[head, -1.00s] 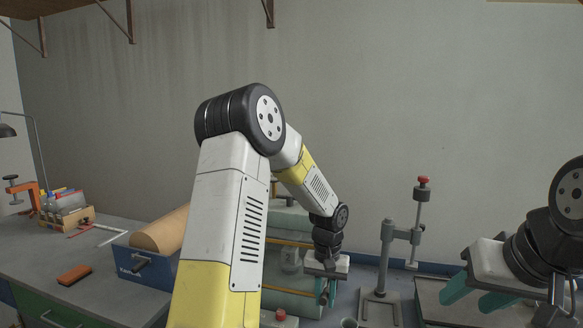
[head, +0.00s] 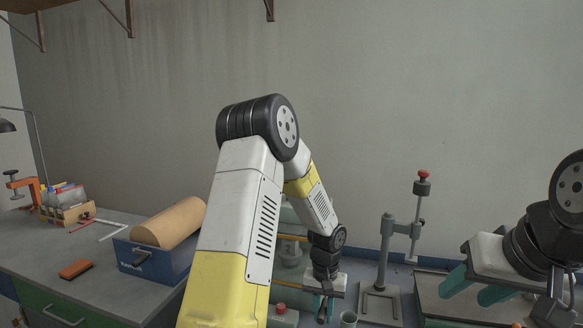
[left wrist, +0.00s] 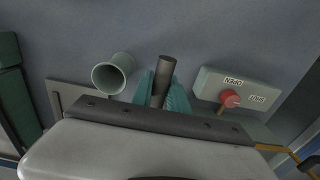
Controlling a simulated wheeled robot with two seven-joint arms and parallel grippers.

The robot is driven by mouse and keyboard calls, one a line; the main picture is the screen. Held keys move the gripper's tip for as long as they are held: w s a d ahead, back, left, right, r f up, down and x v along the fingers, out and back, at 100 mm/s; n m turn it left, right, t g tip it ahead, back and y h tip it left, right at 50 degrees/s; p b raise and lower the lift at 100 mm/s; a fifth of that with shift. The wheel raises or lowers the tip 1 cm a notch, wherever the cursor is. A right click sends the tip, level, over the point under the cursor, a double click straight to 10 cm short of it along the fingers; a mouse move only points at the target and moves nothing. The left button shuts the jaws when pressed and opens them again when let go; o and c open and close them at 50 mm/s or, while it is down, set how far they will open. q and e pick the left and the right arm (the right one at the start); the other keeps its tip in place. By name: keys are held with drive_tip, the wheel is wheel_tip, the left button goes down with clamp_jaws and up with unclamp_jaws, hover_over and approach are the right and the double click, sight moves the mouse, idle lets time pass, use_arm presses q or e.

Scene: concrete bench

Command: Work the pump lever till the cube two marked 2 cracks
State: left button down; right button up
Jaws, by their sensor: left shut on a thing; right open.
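My left gripper (head: 324,294) is shut on the dark pump lever (left wrist: 167,68), whose round end stands up between the teal fingers in the left wrist view. The green press (head: 287,297) is behind my left arm and largely hidden by it. A grey block (head: 291,252), probably the cube, shows between the press's yellow bars; I cannot read its number clearly and see no crack. A valve block (left wrist: 245,88) with a red knob (left wrist: 230,98) and OPEN and SHUT labels is beside the lever. My right gripper (head: 477,287) is open and empty at the right.
A grey-green cup (left wrist: 113,73) stands beside the lever. A grey stand with a red-topped rod (head: 387,255) is right of the press. At left are a blue box with a tan roll (head: 168,226), an orange block (head: 75,269) and a bottle caddy (head: 67,212).

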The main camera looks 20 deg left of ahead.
use_arm(q)
drive_tip(key=r, duration=0.3)
drive_tip(key=w+r, duration=0.1)
drive_tip(key=r, duration=0.2)
drive_tip(key=w+r, duration=0.1)
drive_tip(key=r, duration=0.2)
drive_tip(key=shift+w+r, duration=0.2)
drive_tip(key=shift+w, duration=0.05)
drive_tip(key=f, duration=0.2)
drive_tip(key=s+f, duration=0.1)
drive_tip(key=f, duration=0.1)
drive_tip(key=s+f, duration=0.1)
drive_tip(key=f, duration=0.1)
drive_tip(key=shift+s+f, duration=0.1)
drive_tip(key=shift+s, duration=0.05)
drive_tip(key=shift+s+f, duration=0.2)
drive_tip(key=shift+f, duration=1.7)
drive_tip(key=w+r, duration=0.1)
drive_tip(key=r, duration=0.5)
drive_tip(key=w+r, duration=0.1)
drive_tip(key=r, duration=0.2)
drive_tip(key=shift+w+r, duration=0.3)
drive_tip(key=shift+f, duration=0.1)
